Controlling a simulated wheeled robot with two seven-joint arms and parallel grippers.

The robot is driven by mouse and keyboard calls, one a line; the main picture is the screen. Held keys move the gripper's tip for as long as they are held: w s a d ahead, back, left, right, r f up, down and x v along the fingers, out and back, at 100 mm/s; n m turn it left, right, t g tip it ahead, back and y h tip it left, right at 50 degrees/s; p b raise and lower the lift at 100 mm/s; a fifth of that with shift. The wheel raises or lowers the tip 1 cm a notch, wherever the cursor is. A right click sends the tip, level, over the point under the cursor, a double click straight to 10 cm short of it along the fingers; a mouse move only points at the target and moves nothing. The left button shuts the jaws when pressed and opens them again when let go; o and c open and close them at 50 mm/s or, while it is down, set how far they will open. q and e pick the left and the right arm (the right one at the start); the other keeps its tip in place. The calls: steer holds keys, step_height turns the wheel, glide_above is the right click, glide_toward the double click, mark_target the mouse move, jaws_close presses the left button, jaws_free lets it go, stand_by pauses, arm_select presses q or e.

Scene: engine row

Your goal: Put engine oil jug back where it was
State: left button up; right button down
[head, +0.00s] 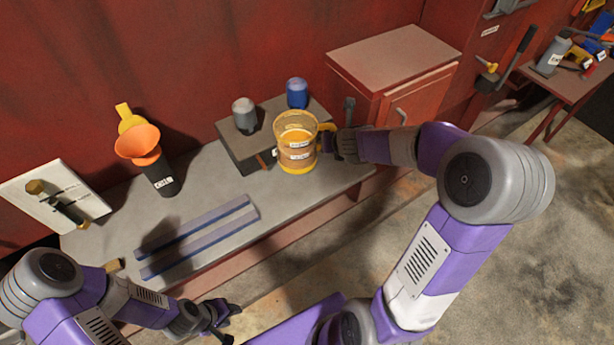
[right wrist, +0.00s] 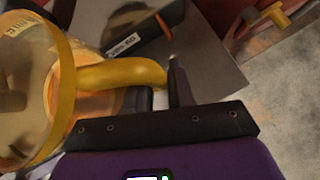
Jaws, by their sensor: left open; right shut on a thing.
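The engine oil jug (head: 295,148) is a clear jug with amber liquid, a yellow rim and base and white labels. It stands at the right part of the grey bench, in front of a dark box, or just above the bench top; I cannot tell which. My right gripper (head: 335,144) is shut on its yellow handle, at the jug's right side. The right wrist view shows the handle (right wrist: 125,75) between the fingers and part of the jug body (right wrist: 70,100) at left. My left gripper (head: 222,312) is open and empty, low in front of the bench.
The bench (head: 205,185) also bears a dark box (head: 245,150) with grey and blue canisters (head: 297,93), a black bottle with an orange funnel (head: 138,142), two flat bars (head: 200,225) and a white board (head: 45,190). A red cabinet (head: 395,60) stands behind at right.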

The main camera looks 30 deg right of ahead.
step_height(320, 180, down, 10)
steer(key=b, duration=0.8)
steer(key=shift+r, duration=0.25)
steer(key=c, duration=1.4)
jaws_free()
steer(key=shift+f, duration=0.25)
steer(key=o, duration=0.4)
steer(key=shift+r, duration=0.15)
